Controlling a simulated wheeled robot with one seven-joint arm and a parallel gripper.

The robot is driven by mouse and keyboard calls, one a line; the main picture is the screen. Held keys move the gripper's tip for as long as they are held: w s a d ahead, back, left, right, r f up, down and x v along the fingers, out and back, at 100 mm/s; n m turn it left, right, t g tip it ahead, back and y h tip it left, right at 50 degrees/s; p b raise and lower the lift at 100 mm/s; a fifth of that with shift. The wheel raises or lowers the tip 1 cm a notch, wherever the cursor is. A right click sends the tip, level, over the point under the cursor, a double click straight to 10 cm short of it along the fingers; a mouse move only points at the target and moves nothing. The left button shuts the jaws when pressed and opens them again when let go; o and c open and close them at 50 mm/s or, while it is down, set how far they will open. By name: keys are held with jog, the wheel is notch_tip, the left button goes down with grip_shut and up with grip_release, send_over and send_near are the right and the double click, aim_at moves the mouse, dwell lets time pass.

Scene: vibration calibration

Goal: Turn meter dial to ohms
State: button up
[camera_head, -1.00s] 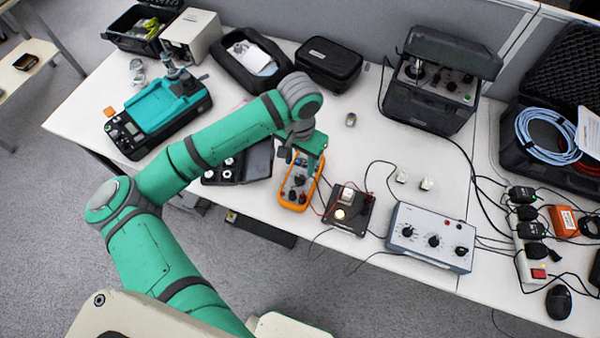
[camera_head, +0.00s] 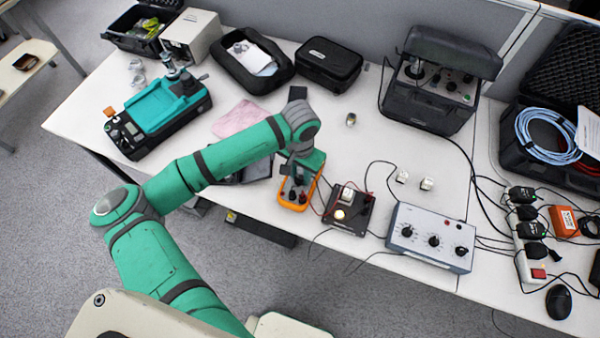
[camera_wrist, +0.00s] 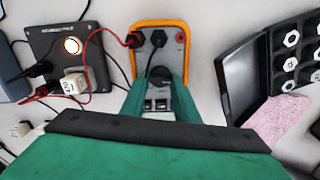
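The orange-rimmed meter (camera_head: 291,204) lies face up near the table's front edge, left of a black box with a lit round part. In the wrist view the meter (camera_wrist: 160,24) shows its dark dial (camera_wrist: 160,76) and black and red sockets with leads plugged in. My gripper (camera_head: 300,172) is over the far half of the meter in the head view. In the wrist view my gripper (camera_wrist: 160,82) has one green finger on each side of the dial. Whether the fingers press on it cannot be told. The dial's markings are too small to read.
The black box (camera_head: 348,211) with red leads stands close beside the meter. A grey-blue knob box (camera_head: 430,237) stands further right. Cables cross the table.

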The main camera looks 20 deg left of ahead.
jog(key=shift+c, duration=1.1)
jog(key=shift+m, duration=0.3)
jog(key=m, duration=0.3)
jog(key=shift+m, duration=2)
jog(key=o, duration=1.1)
jog(key=shift+c, duration=0.2)
